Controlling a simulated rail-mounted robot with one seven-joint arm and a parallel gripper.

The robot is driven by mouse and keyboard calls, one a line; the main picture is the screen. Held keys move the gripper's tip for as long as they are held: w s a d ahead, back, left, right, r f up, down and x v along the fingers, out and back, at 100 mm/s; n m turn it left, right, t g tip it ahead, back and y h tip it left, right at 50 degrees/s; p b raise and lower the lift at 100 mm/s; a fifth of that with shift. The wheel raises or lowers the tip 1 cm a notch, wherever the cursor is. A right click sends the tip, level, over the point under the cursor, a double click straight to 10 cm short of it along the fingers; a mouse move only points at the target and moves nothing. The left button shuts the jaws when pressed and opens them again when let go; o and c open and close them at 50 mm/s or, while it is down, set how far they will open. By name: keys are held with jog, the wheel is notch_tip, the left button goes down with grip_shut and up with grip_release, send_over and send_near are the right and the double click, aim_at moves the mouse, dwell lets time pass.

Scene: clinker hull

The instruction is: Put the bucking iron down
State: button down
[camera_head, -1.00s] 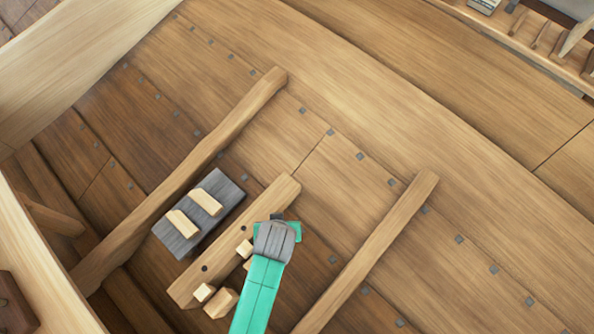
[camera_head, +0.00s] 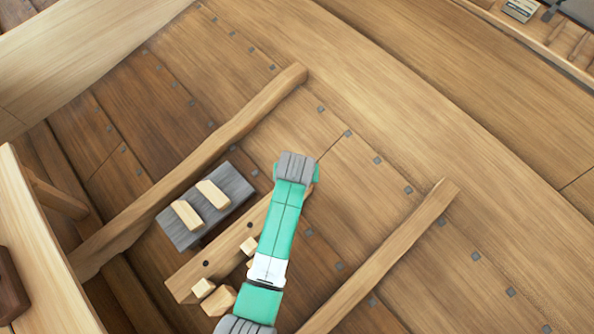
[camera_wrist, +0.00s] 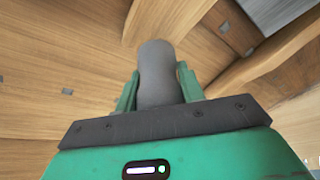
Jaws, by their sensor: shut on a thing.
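The bucking iron (camera_wrist: 155,62) shows in the wrist view as a plain grey rounded cylinder standing up between the green fingers. My gripper (camera_wrist: 156,90) is shut on it, one finger on each side. The iron's lower part is hidden by the gripper body. In the head view my green arm reaches up the middle of the picture; I cannot make out the gripper's fingers or the iron there.
A grey board (camera_head: 236,187) with two pale wooden blocks lies left of my arm. A wooden bar (camera_head: 225,243) with dark holes and small blocks beside it runs under my arm. Raised ribs (camera_head: 215,145) cross the planking. Bare riveted planks (camera_head: 385,150) lie to the right.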

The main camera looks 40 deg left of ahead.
jog(key=shift+w+a+f, duration=0.1)
jog(key=shift+w+a, duration=0.15)
jog(key=shift+w, duration=0.1)
notch_tip(320, 180, down, 3)
jog(key=shift+f+b, duration=0.1)
jog(key=shift+b, duration=0.85)
jog(key=shift+s+f, duration=0.1)
jog(key=c, duration=1.3)
grip_release()
jog(key=shift+f, duration=0.1)
jog(key=o, duration=0.4)
